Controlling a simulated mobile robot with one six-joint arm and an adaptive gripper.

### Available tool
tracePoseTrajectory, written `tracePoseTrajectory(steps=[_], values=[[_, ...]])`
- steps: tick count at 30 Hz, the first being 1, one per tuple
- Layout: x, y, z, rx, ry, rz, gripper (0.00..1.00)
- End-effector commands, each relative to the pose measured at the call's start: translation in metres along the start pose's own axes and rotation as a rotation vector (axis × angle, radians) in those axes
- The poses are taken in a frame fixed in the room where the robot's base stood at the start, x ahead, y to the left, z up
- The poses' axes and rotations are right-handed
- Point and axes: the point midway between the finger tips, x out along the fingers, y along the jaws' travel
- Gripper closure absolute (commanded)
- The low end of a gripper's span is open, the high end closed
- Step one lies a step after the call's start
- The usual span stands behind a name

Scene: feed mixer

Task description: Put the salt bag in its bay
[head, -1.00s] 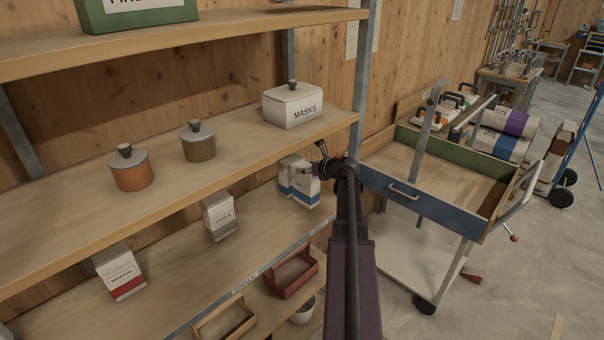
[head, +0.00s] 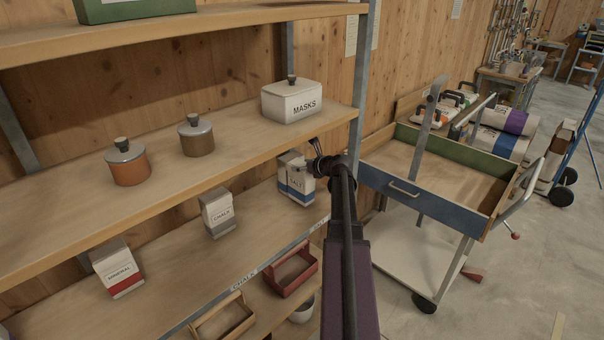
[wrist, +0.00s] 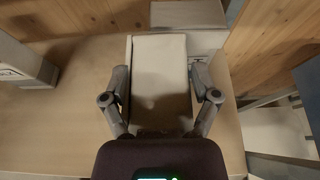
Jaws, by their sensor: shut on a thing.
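The salt bag (head: 303,186) is white with a blue band and "SALT" lettering, partly covered by my gripper. It is upright at the right end of the middle shelf, at or very near the board; I cannot tell whether its base touches. My gripper (head: 315,158) is shut on the bag. In the wrist view, the fingers (wrist: 160,76) lie along both sides of the pale bag (wrist: 160,60). A second white bag with a blue band (head: 285,168) stands right behind it, mostly hidden. The bay at this shelf end (head: 316,228) has a partly hidden edge label.
A chalk bag (head: 218,214) and a mineral bag (head: 117,268) stand farther left on the same shelf. The shelf above, with a masks box (head: 291,102), overhangs closely. A metal post (head: 358,85) stands at right, near a cart (head: 410,200).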

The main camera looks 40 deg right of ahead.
Motion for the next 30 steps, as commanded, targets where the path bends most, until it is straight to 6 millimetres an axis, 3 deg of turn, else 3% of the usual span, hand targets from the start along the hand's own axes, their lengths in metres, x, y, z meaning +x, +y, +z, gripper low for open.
tracePoseTrajectory(steps=[6,24,25,27,30], values=[[0.006,0.000,-0.015,0.001,-0.002,0.001,0.83],[0.009,0.001,-0.019,0.001,-0.002,0.001,0.83],[0.008,0.001,-0.018,0.000,0.000,0.002,0.13],[0.008,0.001,-0.018,0.000,0.000,0.002,0.00],[0.008,0.001,-0.018,0.000,0.000,0.002,0.00]])
